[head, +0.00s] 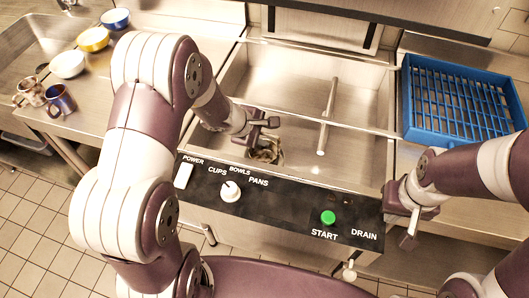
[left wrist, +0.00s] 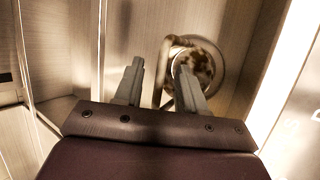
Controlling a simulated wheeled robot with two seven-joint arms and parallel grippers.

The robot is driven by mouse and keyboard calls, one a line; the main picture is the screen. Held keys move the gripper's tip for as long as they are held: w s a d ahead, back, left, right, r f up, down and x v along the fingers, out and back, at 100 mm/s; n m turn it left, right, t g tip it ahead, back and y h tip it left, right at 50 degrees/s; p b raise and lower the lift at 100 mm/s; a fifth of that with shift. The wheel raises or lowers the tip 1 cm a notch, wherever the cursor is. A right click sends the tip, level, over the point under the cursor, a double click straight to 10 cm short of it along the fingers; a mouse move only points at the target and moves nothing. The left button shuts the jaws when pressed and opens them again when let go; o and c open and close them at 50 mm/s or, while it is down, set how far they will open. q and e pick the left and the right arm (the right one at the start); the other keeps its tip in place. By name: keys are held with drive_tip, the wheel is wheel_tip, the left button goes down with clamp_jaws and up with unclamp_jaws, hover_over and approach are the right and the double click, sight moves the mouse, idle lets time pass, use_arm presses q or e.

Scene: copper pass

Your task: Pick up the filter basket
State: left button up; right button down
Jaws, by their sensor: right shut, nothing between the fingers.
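The filter basket (head: 268,152) sits low in the steel tub near its front wall, partly hidden by my left gripper (head: 263,131). In the left wrist view the basket (left wrist: 200,62) is round with brown speckled contents, and a bent handle (left wrist: 165,65) stands up on its left side. My left gripper (left wrist: 159,66) is open; the handle appears between its fingertips, and the right finger overlaps the basket. Contact cannot be told. My right gripper (head: 408,228) is shut and empty, in front of the panel's right end.
The black control panel (head: 276,203) runs along the tub's front. A grey rod (head: 328,115) stands in the tub. A blue rack (head: 460,100) is on the right counter. Bowls (head: 93,39) and mugs (head: 60,99) stand on the left counter.

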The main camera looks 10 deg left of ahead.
use_arm(q)
drive_tip(key=shift+x, duration=1.25)
drive_tip(key=shift+a, duration=0.1)
clamp_jaws()
drive_tip(key=shift+r, duration=0.15)
